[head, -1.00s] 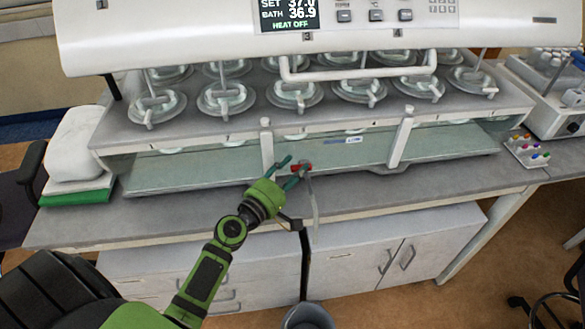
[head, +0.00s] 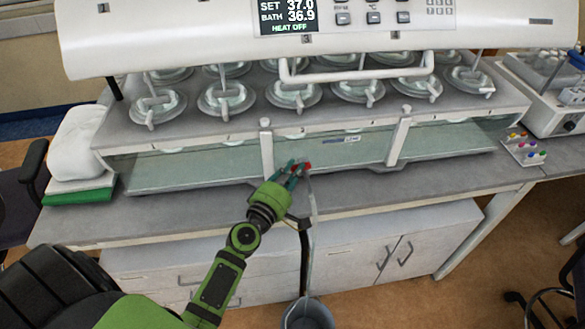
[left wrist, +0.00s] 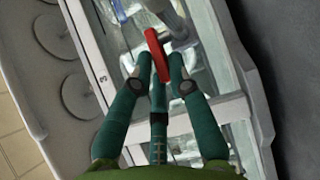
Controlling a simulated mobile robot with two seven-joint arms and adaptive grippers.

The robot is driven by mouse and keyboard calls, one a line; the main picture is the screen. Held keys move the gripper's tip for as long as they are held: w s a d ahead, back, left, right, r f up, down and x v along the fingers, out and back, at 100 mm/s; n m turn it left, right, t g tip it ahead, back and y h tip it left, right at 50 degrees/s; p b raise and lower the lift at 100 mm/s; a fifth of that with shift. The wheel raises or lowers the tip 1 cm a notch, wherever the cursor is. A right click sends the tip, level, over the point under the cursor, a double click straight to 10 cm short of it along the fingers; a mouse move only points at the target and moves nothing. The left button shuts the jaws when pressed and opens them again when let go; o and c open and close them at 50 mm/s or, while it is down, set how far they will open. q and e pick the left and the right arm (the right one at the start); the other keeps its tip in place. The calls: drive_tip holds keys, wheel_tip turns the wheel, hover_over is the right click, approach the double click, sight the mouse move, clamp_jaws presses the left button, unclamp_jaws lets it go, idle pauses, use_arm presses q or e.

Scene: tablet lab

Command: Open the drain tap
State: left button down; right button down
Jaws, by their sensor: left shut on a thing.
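The drain tap has a small red handle (head: 306,167) at the front of the bath, just above the bench edge. My left gripper (head: 291,172) is at the handle, its green fingers closed about it. In the left wrist view the red handle (left wrist: 158,56) stands between the fingertips (left wrist: 159,78), its far end sticking out beyond them. The tap's body is mostly hidden behind the fingers. A pale drain tube (head: 313,193) hangs from the tap over the bench front. My right gripper is not in view.
The dissolution bath (head: 205,168) with several vessels fills the bench (head: 400,192). A grey bucket (head: 307,316) stands on the floor below the tube. A rack of coloured caps (head: 524,150) is at the right, and a green pad (head: 80,191) at the left.

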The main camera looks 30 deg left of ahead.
use_arm(q)
drive_tip(key=c, duration=1.2)
unclamp_jaws()
drive_tip(key=s, duration=1.2)
